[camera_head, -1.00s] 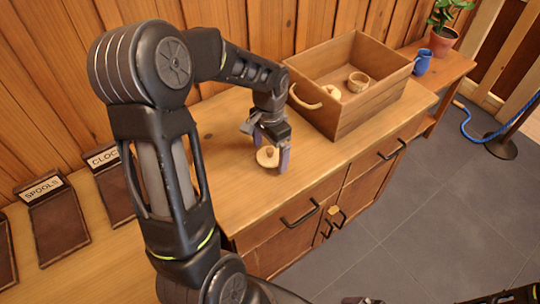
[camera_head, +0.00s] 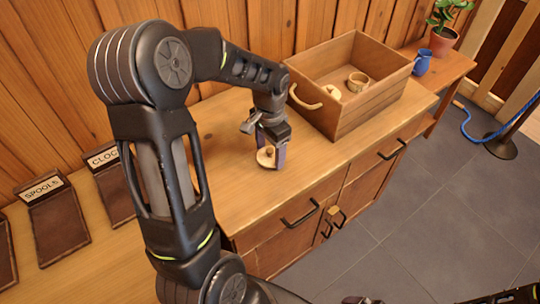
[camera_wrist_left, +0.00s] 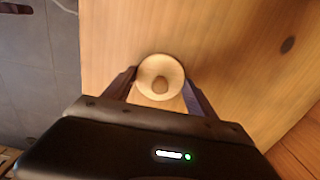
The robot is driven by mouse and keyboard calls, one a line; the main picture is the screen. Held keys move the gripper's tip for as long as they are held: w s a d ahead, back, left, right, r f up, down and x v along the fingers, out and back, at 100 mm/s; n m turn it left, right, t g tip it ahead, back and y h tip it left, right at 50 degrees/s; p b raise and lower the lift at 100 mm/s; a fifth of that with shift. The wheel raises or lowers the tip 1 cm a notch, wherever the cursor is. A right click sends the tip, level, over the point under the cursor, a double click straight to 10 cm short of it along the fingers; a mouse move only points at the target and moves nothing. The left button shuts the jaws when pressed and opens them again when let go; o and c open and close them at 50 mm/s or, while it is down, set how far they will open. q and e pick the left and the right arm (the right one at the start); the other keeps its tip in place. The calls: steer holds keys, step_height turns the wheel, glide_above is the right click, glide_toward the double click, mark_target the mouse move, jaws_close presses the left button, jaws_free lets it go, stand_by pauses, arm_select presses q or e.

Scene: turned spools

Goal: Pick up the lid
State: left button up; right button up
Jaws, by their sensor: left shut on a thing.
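I cannot tell whether the lid still touches the wood.
A wooden crate (camera_head: 350,118) stands right of the gripper, with a ring-like wooden piece (camera_head: 358,82) and another small piece (camera_head: 331,92) inside. A blue jug (camera_head: 422,62) and a potted plant (camera_head: 443,38) stand beyond it. The cabinet top (camera_head: 225,190) around the lid is clear.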

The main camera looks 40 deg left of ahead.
mark_target(270, 149)
arm_select(q)
step_height(270, 149, up, 10)
steer(key=shift+b, duration=0.3)
stand_by(0.3)
stand_by(0.6)
